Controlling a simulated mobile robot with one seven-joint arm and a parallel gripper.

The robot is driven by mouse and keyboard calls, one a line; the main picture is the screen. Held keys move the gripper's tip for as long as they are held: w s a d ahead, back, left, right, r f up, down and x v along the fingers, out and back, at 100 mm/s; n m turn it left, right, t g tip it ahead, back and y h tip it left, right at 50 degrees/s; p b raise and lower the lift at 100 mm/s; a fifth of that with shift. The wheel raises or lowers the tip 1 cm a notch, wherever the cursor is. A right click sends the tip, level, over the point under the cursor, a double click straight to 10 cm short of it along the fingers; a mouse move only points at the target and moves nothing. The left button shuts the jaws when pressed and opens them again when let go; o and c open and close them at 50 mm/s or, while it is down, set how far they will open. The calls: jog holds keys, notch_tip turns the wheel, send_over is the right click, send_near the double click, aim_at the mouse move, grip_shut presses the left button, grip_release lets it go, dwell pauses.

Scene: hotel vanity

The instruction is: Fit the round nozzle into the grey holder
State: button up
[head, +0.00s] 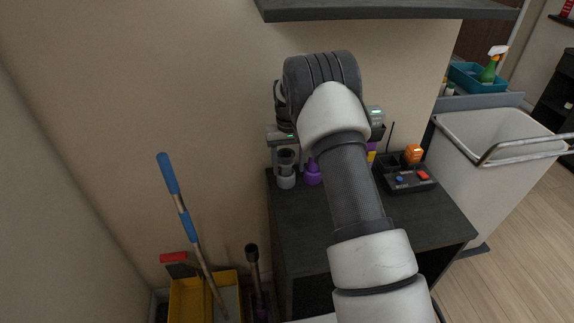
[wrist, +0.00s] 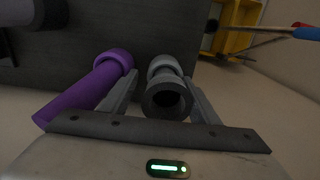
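The round nozzle (wrist: 154,105), dark grey with an open round mouth, stands between the fingers of my gripper (wrist: 162,78) in the wrist view. In the head view the nozzle (head: 286,157) sits upright directly over the light grey holder (head: 286,182). The holder (wrist: 160,62) also shows just past the nozzle in the wrist view. A thin gap seems to show beside the left finger; whether the fingers touch the nozzle is unclear. I cannot tell how deep the nozzle sits in the holder. My arm hides part of the gripper in the head view.
A purple piece (head: 313,174) stands close to the holder's right; its long body (wrist: 78,98) lies near the left finger. A dark tray (head: 408,180) with small coloured items is farther right on the black cabinet (head: 430,217). The cabinet's front right is clear.

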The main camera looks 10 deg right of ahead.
jog(key=shift+s+a+f, duration=0.2)
jog(key=shift+a+f, duration=0.15)
jog(key=shift+a, duration=0.35)
jog(key=shift+r, duration=0.1)
jog(key=r, duration=0.8)
jog(key=d+r, duration=0.1)
jog(key=r, duration=0.3)
jog(key=shift+w+r, duration=0.15)
jog(key=shift+r, duration=0.1)
